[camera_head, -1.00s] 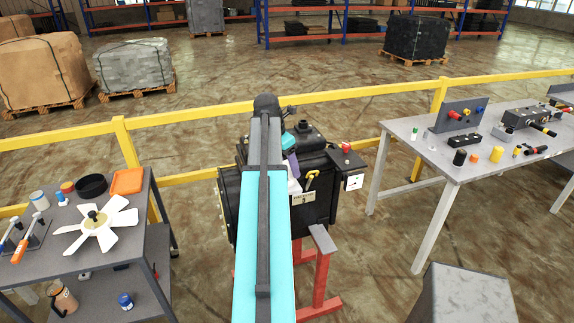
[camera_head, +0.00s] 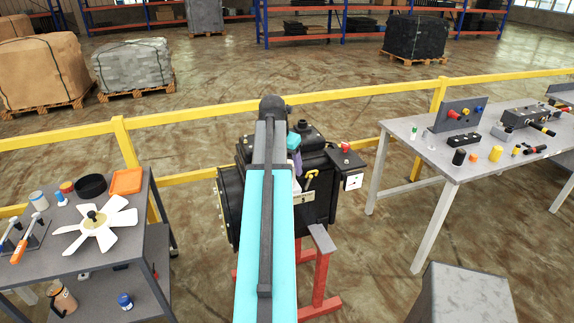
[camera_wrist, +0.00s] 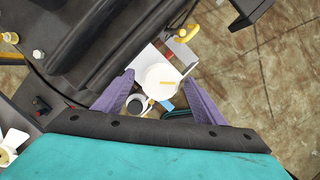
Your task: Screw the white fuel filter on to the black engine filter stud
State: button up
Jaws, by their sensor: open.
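The black engine (camera_head: 318,205) stands on a red stand, partly behind my arm in the head view. My gripper (camera_wrist: 158,74) is open, with its two purple fingers spread to the left and right in the wrist view. A white round part that looks like the fuel filter (camera_wrist: 160,82) lies between the fingers as seen from the wrist, with a gap on each side. I cannot tell whether it sits on the stud. The stud itself is not visible. In the head view only a bit of my gripper (camera_head: 296,163) shows beside the arm.
A dark cart (camera_head: 125,245) with a white fan (camera_head: 97,226) stands on the left. A grey table (camera_head: 450,165) with several small parts is on the right. A yellow rail (camera_head: 350,92) runs behind the engine. A grey block (camera_head: 465,295) stands in front right.

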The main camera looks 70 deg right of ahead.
jog(key=shift+n+t, duration=0.3)
jog(key=shift+n, duration=0.9)
jog(key=c, duration=1.3)
jog(key=shift+w+m+g, duration=0.1)
jog(key=shift+m+g, duration=0.4)
jog(key=shift+m, duration=1.5)
jog(key=shift+c, duration=0.2)
jog(key=shift+m, duration=0.6)
